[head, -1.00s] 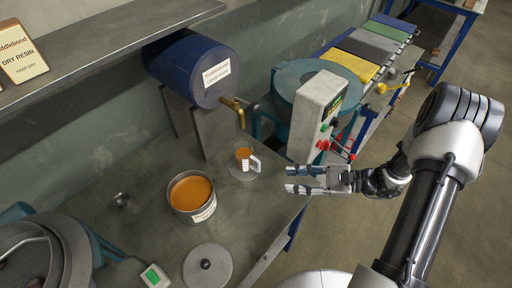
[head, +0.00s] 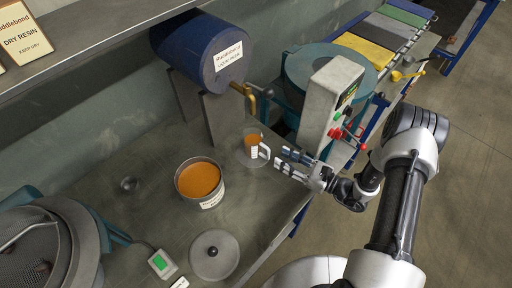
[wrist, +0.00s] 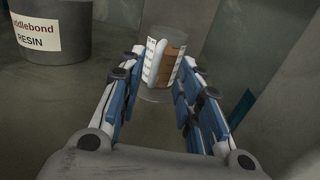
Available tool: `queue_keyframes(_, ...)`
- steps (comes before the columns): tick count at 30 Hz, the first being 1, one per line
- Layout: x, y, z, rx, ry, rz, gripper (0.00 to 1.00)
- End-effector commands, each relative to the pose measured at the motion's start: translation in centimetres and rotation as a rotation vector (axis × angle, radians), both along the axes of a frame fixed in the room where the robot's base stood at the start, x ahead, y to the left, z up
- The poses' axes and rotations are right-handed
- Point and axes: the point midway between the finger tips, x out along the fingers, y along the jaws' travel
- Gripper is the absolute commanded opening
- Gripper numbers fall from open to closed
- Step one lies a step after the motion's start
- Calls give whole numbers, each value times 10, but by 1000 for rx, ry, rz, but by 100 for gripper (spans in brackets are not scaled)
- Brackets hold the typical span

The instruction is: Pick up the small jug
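The small jug (head: 252,145) is clear with white markings and a white handle, and holds orange-brown liquid. It stands upright on a round plate (head: 246,163) under the brass tap of the blue drum. In the wrist view the jug (wrist: 172,66) is straight ahead, its handle facing me, beyond the fingertips. My gripper (head: 280,162) is just right of the jug, at the handle side. In the wrist view my gripper (wrist: 161,68) is open, with a blue-padded finger on each side of the jug's line. I cannot tell whether any finger touches the handle.
A pot of orange resin (head: 200,180) stands left of the jug, with a lid (head: 214,255) in front. The blue drum (head: 205,52) and brass tap (head: 246,92) are above and behind. A grey control box (head: 330,105) with red knobs stands close right of my gripper.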

Motion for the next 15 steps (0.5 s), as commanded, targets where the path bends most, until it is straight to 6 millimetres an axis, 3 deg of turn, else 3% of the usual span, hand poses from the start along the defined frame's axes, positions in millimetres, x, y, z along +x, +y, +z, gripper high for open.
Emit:
queue_keyframes(8, 9, 20, 1, 0, -1, 2, 32)
queue_keyframes(15, 22, 53, 3, 0, -1, 3, 32)
